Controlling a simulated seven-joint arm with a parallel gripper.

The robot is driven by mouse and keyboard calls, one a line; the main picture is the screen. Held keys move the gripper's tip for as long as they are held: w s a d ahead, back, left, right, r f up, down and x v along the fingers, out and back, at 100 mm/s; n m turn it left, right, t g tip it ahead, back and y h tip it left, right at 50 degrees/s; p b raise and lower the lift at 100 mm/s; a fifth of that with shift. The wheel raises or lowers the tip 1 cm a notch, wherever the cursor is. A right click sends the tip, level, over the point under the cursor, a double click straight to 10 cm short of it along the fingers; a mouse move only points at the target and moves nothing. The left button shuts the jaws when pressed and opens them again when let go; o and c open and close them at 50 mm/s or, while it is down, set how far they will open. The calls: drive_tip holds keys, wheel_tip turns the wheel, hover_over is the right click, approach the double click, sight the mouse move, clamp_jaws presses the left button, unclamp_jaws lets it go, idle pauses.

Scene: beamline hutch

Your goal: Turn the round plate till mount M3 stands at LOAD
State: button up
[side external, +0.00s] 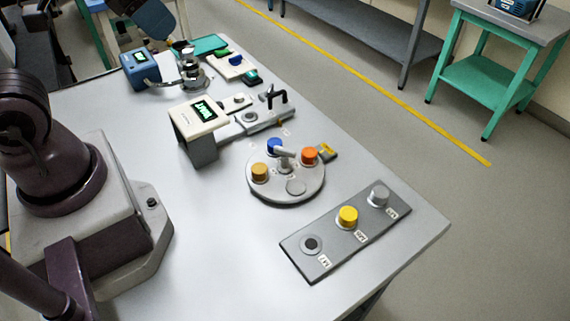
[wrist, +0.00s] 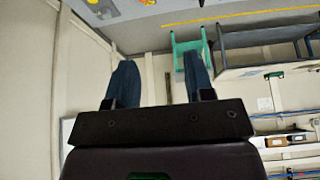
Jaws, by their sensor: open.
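The round plate (side external: 262,190) lies on the grey table in the side external view. It carries a blue cap (side external: 274,145), an orange-red cap (side external: 309,156), an amber cap (side external: 259,172) and a flat grey seat (side external: 296,187) without a cap. A grey handle (side external: 285,153) rises at its middle. A small block with a yellow mark (side external: 327,152) sits by its right rim, nearest the orange-red cap. Labels are too small to read, so I cannot tell which mount is M3. My gripper (wrist: 158,65) is open and empty in the wrist view, away from the plate.
A grey rack (side external: 318,261) with a yellow cap, a grey cap and a dark socket lies in front right of the plate. A display box (side external: 200,114) and a black-handled fixture (side external: 264,115) stand behind left. Instruments crowd the far end.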

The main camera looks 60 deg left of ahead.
drive_tip(key=shift+w+f+g, duration=0.15)
drive_tip(key=shift+f+g, duration=0.15)
drive_tip(key=shift+f, duration=0.1)
drive_tip(key=shift+c, duration=0.5)
drive_tip(key=n+g+h, duration=0.2)
drive_tip(key=n+h, duration=0.2)
drive_tip(key=n, duration=2.1)
approach(284, 148)
drive_tip(key=shift+g, duration=0.3)
drive_tip(key=x, duration=0.9)
drive_tip(key=shift+w, duration=0.2)
drive_tip(key=shift+r, duration=0.1)
clamp_jaws()
